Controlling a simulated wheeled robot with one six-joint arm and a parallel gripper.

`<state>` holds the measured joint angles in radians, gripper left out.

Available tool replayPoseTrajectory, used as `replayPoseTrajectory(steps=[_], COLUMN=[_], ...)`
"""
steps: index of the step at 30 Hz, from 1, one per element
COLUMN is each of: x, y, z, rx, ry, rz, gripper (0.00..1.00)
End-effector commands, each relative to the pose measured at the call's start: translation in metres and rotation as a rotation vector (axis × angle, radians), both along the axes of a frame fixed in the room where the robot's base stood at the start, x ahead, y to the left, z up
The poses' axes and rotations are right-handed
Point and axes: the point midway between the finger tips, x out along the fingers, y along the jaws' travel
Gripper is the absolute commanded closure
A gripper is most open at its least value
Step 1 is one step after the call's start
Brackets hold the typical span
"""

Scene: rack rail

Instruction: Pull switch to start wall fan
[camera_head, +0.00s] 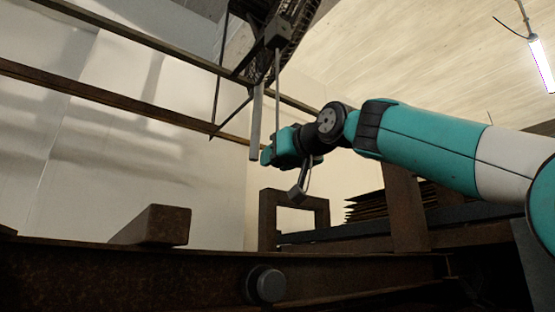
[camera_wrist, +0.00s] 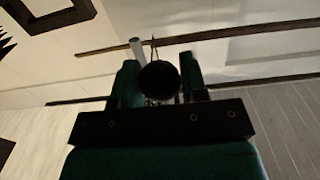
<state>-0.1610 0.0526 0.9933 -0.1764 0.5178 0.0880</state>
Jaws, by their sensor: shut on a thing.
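The wall fan (camera_head: 300,22) shows only in part at the top of the head view, as a dark wire cage on a bracket. A dark box (camera_head: 278,32) sits below it, and a thin pull cord (camera_head: 277,90) hangs from the box down to my gripper (camera_head: 268,154). In the wrist view a dark round knob (camera_wrist: 159,82) sits between the two fingers of my gripper (camera_wrist: 160,70). The gripper is shut on this knob. In the head view the fingers hide the knob. Whether the fan turns cannot be told.
A grey bar (camera_head: 256,122) hangs just left of the cord. Rusty rails (camera_head: 120,103) run along the pale wall behind. A brown steel frame (camera_head: 294,195) and a heavy beam (camera_head: 150,272) stand below my gripper. A lit tube lamp (camera_head: 541,64) hangs at upper right.

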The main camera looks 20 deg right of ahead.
Motion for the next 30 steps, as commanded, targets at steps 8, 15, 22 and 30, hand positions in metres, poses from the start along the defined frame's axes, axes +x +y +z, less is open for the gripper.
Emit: replayPoseTrajectory(steps=[8,15,22,30], x=[0.000,0.000,0.000,0.000], y=[0.000,0.000,0.000,0.000], z=[0.005,0.018,0.020,0.020], rx=[-0.001,0.000,0.000,0.000], ry=[0.002,0.001,0.000,0.000], rz=[0.000,0.000,0.000,0.000], gripper=[0.81,0.81,0.81,0.28])
